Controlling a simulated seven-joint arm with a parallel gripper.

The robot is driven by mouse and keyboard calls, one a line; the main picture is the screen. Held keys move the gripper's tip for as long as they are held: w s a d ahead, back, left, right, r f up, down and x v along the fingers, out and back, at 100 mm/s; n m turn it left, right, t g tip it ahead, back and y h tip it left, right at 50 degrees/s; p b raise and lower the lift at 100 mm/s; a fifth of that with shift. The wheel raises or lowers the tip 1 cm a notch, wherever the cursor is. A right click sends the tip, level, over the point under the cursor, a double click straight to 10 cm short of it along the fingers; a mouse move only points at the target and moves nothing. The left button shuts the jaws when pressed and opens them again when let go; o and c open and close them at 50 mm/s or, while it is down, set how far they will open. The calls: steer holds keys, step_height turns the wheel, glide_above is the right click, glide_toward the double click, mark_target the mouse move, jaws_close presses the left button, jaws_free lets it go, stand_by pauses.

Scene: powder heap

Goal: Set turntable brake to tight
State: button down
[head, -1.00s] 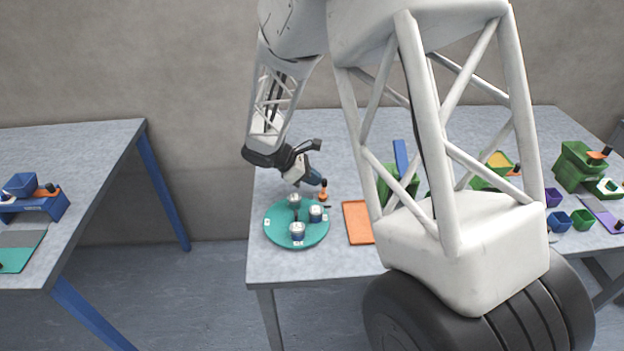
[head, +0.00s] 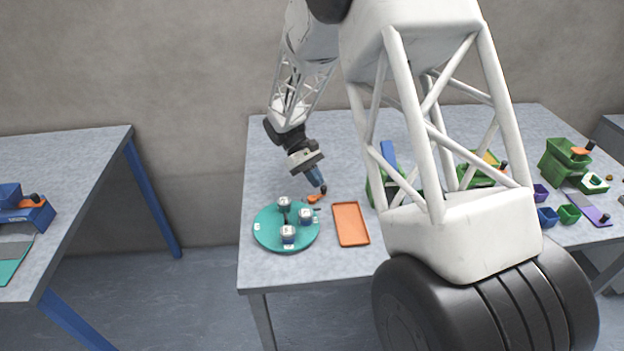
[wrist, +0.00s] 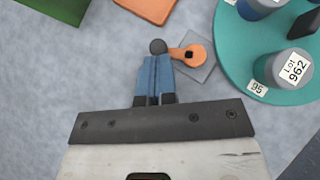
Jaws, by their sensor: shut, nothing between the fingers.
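The teal round turntable (head: 266,241) stands near the table's front left, bearing three lidded containers; part of its disc (wrist: 234,67) shows in the wrist view. The brake is an orange lever (head: 314,198) with a black knob, just behind and right of the disc. In the wrist view the lever (wrist: 193,54) sits on a grey plate and points left, its black knob (wrist: 158,46) at its end. My gripper (head: 322,186) is at the knob, its blue fingers together. In the wrist view the fingertips (wrist: 156,60) overlap the knob's near edge; contact cannot be told.
An orange tray (head: 351,224) lies right of the turntable. Green bins (head: 377,190) stand behind it, partly hidden by my body. A container with a "Lot 962" label (wrist: 290,66) is close to the gripper's right. Bare table lies left of the lever.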

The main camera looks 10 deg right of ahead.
steer(key=shift+s+a, duration=0.15)
steer(key=shift+s+a, duration=0.4)
steer(key=shift+s, duration=0.05)
stand_by(0.3)
steer(key=shift+w+a, duration=0.1)
stand_by(0.3)
steer(key=shift+w+a, duration=0.35)
steer(key=shift+w, duration=0.05)
steer(key=shift+w+a+r, duration=0.15)
steer(key=shift+w+a, duration=0.85)
steer(key=shift+w, duration=0.25)
steer(key=v, duration=0.9)
steer(key=shift+r, duration=0.2)
